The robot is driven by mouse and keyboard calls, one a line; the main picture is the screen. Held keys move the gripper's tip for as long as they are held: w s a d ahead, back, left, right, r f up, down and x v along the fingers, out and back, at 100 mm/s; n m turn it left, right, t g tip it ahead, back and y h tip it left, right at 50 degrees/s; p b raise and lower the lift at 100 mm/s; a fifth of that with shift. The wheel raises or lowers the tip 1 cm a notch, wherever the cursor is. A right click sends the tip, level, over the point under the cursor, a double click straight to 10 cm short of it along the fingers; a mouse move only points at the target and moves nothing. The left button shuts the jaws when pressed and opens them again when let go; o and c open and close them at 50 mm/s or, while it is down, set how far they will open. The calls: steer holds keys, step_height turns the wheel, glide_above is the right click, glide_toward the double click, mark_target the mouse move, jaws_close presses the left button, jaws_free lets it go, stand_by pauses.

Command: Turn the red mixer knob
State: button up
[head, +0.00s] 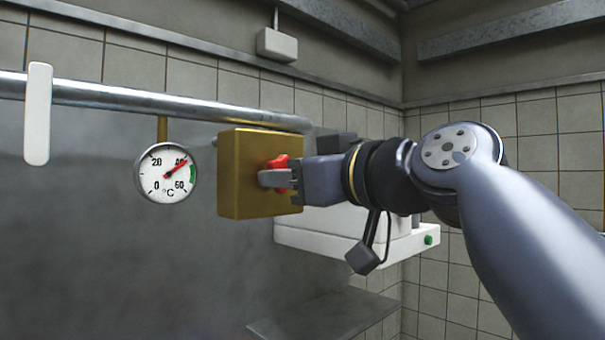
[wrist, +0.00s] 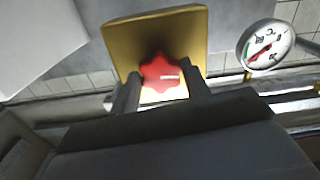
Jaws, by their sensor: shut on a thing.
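The red mixer knob (head: 281,161) sits on the front of a brass-coloured mixer block (head: 238,175). In the wrist view the knob (wrist: 162,74) is star-shaped with a pale mark on its right side, and the block (wrist: 130,40) is behind it. My gripper (head: 277,179) is shut on the knob, with one finger on each side of it. The fingers also show in the wrist view (wrist: 160,95). Part of the knob is hidden by the gripper in the head view.
A round dial thermometer (head: 165,172), its red needle near 40, hangs left of the block. A metal pipe (head: 140,97) runs along the wall above. A white box with a green button (head: 410,240) stands behind my arm. A metal shelf (head: 320,315) lies below.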

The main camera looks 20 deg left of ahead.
stand_by(0.3)
steer(key=o, duration=1)
steer(key=shift+s+d, duration=0.1)
steer(key=shift+d, duration=0.05)
steer(key=b+v, duration=0.3)
steer(key=v, duration=0.7)
steer(key=shift+s+d+b, duration=0.15)
steer(key=shift+d+b, duration=0.1)
steer(key=shift+b, duration=0.1)
steer(key=shift+a, duration=0.1)
